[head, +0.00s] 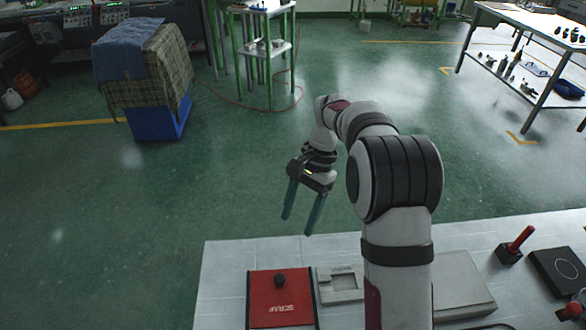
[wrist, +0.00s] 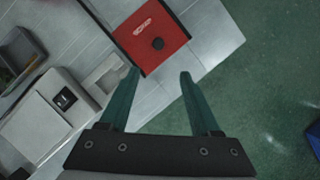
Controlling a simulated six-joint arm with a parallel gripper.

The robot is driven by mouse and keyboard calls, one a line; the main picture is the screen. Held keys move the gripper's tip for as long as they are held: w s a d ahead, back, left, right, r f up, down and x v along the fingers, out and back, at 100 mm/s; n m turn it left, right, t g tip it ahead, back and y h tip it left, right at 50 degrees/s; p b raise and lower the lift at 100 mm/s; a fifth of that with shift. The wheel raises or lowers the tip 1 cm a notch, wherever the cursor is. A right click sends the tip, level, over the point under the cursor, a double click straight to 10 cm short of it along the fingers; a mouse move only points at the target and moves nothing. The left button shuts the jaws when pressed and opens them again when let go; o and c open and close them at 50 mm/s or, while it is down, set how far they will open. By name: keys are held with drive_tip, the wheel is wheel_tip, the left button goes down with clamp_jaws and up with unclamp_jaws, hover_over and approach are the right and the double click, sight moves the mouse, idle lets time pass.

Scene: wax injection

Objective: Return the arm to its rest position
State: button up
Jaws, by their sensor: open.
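My gripper (head: 301,208) hangs in the air past the far edge of the tiled table (head: 225,280), with its green fingers pointing down. In the wrist view my gripper (wrist: 158,75) shows both fingers spread apart with nothing between them. The arm is raised and bent out over the table's far edge. The red box (head: 281,300) with a black knob lies on the table below and nearer than the gripper. It also shows in the wrist view, beyond the fingertips (wrist: 150,38).
A grey plate with a square recess (head: 345,285) lies beside the red box. A grey block (head: 463,285), a red-handled tool (head: 515,245) and a black square unit (head: 560,270) are to the right. Open green floor (head: 120,220) lies beyond the table.

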drive_tip(key=s+d+r+n+t, duration=0.1)
drive_tip(key=s+r, duration=0.3)
drive_tip(key=s, duration=0.5)
drive_tip(key=s+r+n+t, duration=0.1)
drive_tip(key=s+r, duration=0.3)
drive_tip(key=s, duration=0.6)
drive_tip(key=s+f+n+h, duration=0.1)
drive_tip(key=s+f, duration=0.2)
drive_tip(key=s, duration=0.6)
drive_tip(key=shift+s+d+t, duration=0.2)
drive_tip(key=shift+d+t, duration=0.2)
drive_tip(key=shift+f, duration=0.1)
